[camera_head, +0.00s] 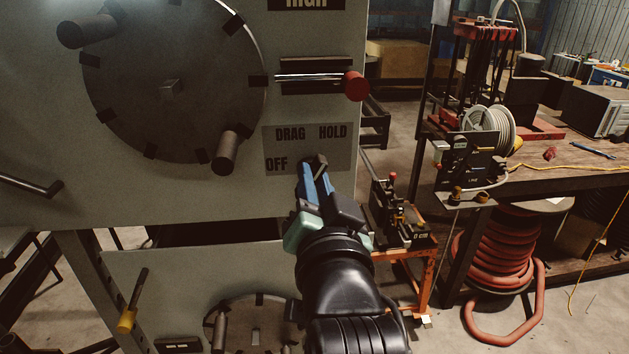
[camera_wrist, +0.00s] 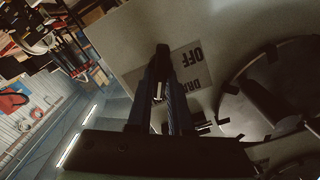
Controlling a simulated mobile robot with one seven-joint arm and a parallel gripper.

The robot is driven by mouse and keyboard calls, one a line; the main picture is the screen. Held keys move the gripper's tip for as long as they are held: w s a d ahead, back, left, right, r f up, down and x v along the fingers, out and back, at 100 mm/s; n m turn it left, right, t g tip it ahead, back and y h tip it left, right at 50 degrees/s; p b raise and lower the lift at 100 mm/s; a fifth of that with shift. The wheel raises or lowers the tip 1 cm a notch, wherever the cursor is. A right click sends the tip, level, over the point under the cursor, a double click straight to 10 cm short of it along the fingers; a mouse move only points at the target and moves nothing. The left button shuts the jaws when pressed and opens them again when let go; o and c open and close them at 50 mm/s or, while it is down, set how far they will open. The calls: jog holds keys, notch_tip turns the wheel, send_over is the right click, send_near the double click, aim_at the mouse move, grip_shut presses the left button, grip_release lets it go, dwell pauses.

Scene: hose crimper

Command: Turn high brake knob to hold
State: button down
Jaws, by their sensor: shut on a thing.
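The high brake knob (camera_head: 319,160) is a small dark knob on a grey label plate (camera_head: 282,149) marked OFF, DRAG and HOLD, on the pale panel. My gripper (camera_head: 314,175) reaches it from below, its blue fingers closed on it. The fingers hide much of the knob, and its exact pointing is hard to tell; its visible top lies below the words DRAG and HOLD. In the wrist view my gripper (camera_wrist: 164,75) is in front of the label plate (camera_wrist: 192,78), with OFF and part of DRAG showing.
A large dark wheel with handles (camera_head: 172,85) is left of the plate. A red-ended lever (camera_head: 355,86) sticks out above the plate. A lower wheel (camera_head: 256,325) is beneath. A workbench (camera_head: 560,183) and an orange stand (camera_head: 425,268) are to the right.

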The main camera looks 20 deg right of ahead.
dwell(0.3)
jog(key=c, duration=0.8)
grip_release()
jog(key=shift+s+f, duration=0.1)
